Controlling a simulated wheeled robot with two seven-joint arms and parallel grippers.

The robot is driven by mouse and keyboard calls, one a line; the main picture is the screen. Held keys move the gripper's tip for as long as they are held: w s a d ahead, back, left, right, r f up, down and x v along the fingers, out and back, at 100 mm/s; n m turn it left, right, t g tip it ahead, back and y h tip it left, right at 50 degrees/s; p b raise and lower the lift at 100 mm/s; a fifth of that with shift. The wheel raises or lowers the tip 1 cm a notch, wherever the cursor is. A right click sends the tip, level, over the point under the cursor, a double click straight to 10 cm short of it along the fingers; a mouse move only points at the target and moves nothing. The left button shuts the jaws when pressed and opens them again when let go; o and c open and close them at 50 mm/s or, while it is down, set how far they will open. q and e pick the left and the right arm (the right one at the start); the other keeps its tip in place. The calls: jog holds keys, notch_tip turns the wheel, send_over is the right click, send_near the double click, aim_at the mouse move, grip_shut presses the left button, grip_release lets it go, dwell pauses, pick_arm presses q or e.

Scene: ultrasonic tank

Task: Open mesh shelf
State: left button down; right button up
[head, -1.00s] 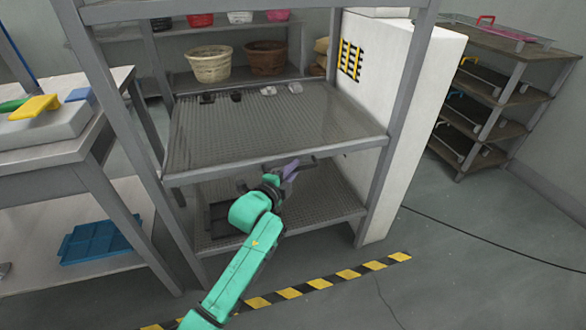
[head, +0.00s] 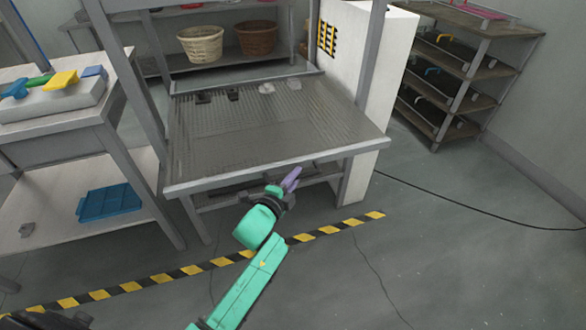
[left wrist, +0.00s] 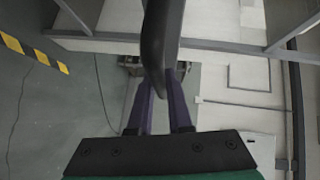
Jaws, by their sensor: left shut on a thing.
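The mesh shelf (head: 265,125) is a grey mesh tray in a grey metal rack. In the head view it stands pulled out, with its front edge well forward of the rack posts. Several small dark and white items sit near its back. My left gripper (head: 291,179), with purple fingers, is just below the front edge. In the left wrist view its fingers (left wrist: 163,105) are shut on a dark curved handle (left wrist: 155,45). In the head view the handle is mostly hidden. My right gripper is not in view.
A grey side table (head: 85,125) with coloured blocks stands at left, a blue tray (head: 110,202) on its lower shelf. Two baskets (head: 201,44) are behind the mesh shelf. A white cabinet (head: 372,85) stands at right. The floor in front is clear, with striped tape (head: 130,286) and a cable.

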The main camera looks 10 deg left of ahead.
pick_arm(q)
jog(key=shift+s+d, duration=0.4)
jog(key=shift+s, duration=0.3)
jog(key=shift+s+d, duration=0.4)
jog(key=shift+s, duration=0.25)
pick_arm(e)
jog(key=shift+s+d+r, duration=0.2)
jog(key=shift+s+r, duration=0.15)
pick_arm(q)
jog(key=c, duration=0.8)
grip_release()
jog(key=shift+c, duration=0.2)
jog(key=p+v, duration=0.1)
jog(key=v, duration=1.3)
jog(key=shift+s+a, duration=0.2)
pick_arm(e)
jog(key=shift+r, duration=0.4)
